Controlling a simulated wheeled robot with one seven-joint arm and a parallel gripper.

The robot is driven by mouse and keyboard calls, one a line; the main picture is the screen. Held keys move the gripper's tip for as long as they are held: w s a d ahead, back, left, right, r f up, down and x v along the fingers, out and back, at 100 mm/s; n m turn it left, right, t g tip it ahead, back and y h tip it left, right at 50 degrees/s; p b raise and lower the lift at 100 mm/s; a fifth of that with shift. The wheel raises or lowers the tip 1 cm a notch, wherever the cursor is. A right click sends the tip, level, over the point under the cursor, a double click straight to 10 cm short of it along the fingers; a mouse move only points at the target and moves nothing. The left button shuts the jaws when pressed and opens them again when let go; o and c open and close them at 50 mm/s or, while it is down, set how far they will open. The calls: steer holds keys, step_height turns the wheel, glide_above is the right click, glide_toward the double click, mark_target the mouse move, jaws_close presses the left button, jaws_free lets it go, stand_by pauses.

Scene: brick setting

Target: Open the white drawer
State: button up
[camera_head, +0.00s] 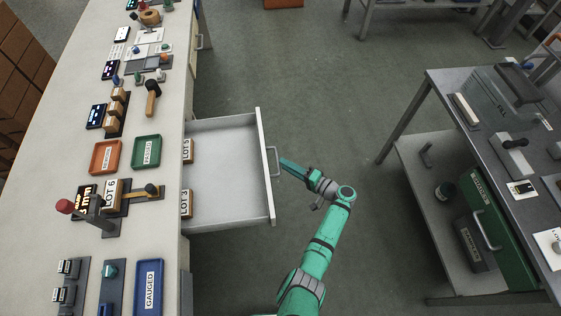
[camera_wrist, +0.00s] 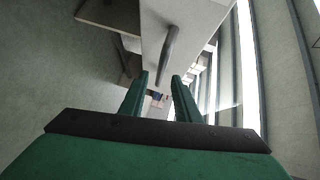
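The white drawer (camera_head: 228,165) is pulled well out from the long bench in the head view. Its front panel (camera_head: 265,168) carries a grey bar handle (camera_head: 273,162), which also shows in the wrist view (camera_wrist: 170,48). My gripper (camera_head: 283,162) is level with the handle, just to its right. In the wrist view my gripper (camera_wrist: 160,78) has its two green fingers apart, with the lower end of the handle showing in the gap between the tips. I cannot tell whether a finger touches the handle.
Two blocks labelled LOT (camera_head: 187,150) are in the drawer's left side. The long bench top (camera_head: 60,190) holds an orange tray (camera_head: 106,157), a green tray (camera_head: 146,151) and a blue tray (camera_head: 149,287). A dark-topped table (camera_head: 460,85) stands at right. Floor between is clear.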

steer(key=v, duration=0.6)
stand_by(0.4)
steer(key=s+a+f+g+h, duration=0.1)
steer(key=s+a+f+h, duration=0.15)
steer(key=s+f, duration=0.4)
steer(key=s+a+f+g+h, duration=0.1)
steer(key=s+a+f+h, duration=0.15)
steer(key=s+f, duration=0.45)
steer(key=s+h, duration=0.6)
steer(key=s, duration=0.6)
steer(key=s+a+r+n+t, duration=0.2)
steer(key=s+r, duration=0.2)
steer(key=r, duration=0.7)
steer(key=s+a+r+n+t+h, duration=0.1)
steer(key=s+r, duration=0.3)
steer(key=r, duration=0.8)
steer(key=s+a+r+n+t, duration=0.3)
steer(key=s+r, duration=0.1)
steer(key=r, duration=0.7)
steer(key=shift+s+r+n+t, duration=0.3)
steer(key=shift+r, duration=0.1)
